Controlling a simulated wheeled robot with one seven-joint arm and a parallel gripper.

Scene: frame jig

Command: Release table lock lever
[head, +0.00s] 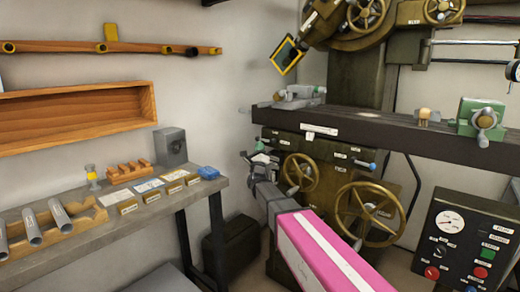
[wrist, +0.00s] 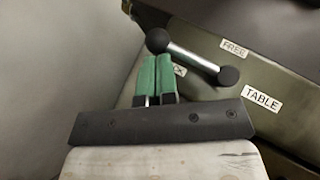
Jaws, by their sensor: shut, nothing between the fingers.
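The table lock lever (wrist: 190,56) is a silver rod with a black ball at each end. It slants down to the right in the wrist view, below a FREE label (wrist: 234,48) and above left of a TABLE label (wrist: 262,98). Another label, ending in "CK", is partly hidden behind the rod and fingers. In the head view my gripper (head: 261,147) is at the left side of the machine base; the lever is hard to make out there.
Handwheels (head: 299,172) and a larger one (head: 368,215) stick out right of my arm. The machine table (head: 380,126) overhangs above. A workbench (head: 150,205) with tubes and blocks stands left. A control box (head: 470,245) stands at lower right.

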